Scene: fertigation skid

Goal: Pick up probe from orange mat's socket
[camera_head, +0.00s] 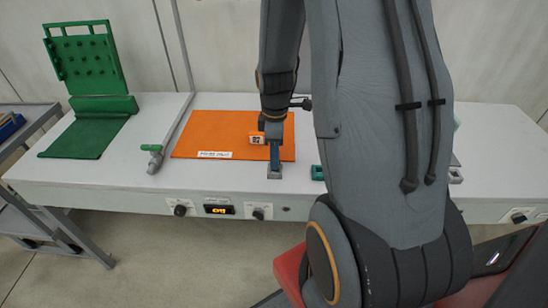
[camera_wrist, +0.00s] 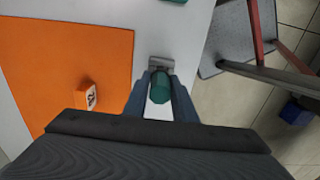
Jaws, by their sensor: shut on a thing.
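The orange mat (camera_head: 225,127) lies on the white bench and fills the left of the wrist view (camera_wrist: 70,60). A grey socket (camera_head: 274,173) sits at the mat's front right edge; in the wrist view (camera_wrist: 161,63) it is just beyond my fingertips. My gripper (camera_head: 274,152) points down over the socket. In the wrist view my gripper (camera_wrist: 160,92) is shut on a teal, round-ended probe (camera_wrist: 160,87). The probe's lower end is hidden, so I cannot tell whether it is still seated in the socket.
A small orange block with a number label (camera_head: 257,138) stands on the mat, left of my gripper. A teal piece (camera_head: 318,173) is right of the socket. A grey pipe with a green handle (camera_head: 155,155) and a green mat (camera_head: 85,137) with a pegged rack (camera_head: 85,62) are left.

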